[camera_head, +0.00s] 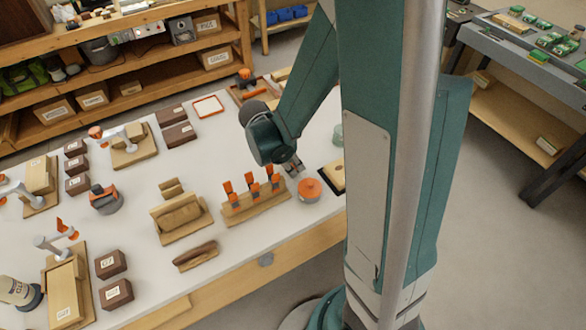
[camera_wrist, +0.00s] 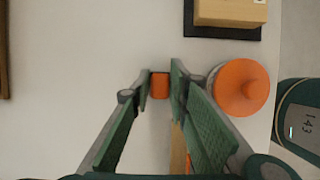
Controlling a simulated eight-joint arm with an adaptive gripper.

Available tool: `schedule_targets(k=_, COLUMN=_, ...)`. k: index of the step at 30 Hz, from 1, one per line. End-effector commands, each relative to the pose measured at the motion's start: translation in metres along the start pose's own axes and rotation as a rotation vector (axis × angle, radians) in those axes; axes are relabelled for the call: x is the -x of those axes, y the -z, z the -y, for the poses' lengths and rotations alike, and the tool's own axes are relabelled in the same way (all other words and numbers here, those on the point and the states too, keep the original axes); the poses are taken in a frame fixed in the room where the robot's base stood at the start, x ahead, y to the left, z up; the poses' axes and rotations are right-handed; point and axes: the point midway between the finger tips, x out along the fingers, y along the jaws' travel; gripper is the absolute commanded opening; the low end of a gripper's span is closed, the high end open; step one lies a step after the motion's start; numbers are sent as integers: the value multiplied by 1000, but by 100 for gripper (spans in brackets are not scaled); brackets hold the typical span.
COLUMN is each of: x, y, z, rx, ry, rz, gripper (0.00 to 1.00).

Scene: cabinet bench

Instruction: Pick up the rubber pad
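My gripper (camera_wrist: 160,72) is open in the wrist view, with its green-padded fingers reaching over the white bench. A small orange piece (camera_wrist: 160,86) shows between the fingertips. I cannot tell whether it is the rubber pad or part of an orange-handled clamp. A dark flat pad (camera_wrist: 194,31) lies under a pale wooden block (camera_wrist: 230,12), up and right of the fingers. No piece is clearly identifiable as the rubber pad.
A round orange-lidded container (camera_wrist: 240,88) stands close to the right finger; the head view shows it too (camera_head: 309,190). Orange-handled clamps (camera_head: 252,184) stand on a wooden block. The bench (camera_head: 150,205) has clear patches between several fixtures and dark boxes.

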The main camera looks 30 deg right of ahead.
Motion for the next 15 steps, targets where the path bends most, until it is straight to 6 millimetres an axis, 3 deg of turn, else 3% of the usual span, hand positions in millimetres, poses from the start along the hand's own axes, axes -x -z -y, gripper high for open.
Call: schedule_targets(k=15, x=4, y=-2, z=0, rx=0, ry=0, rz=0, gripper=6)
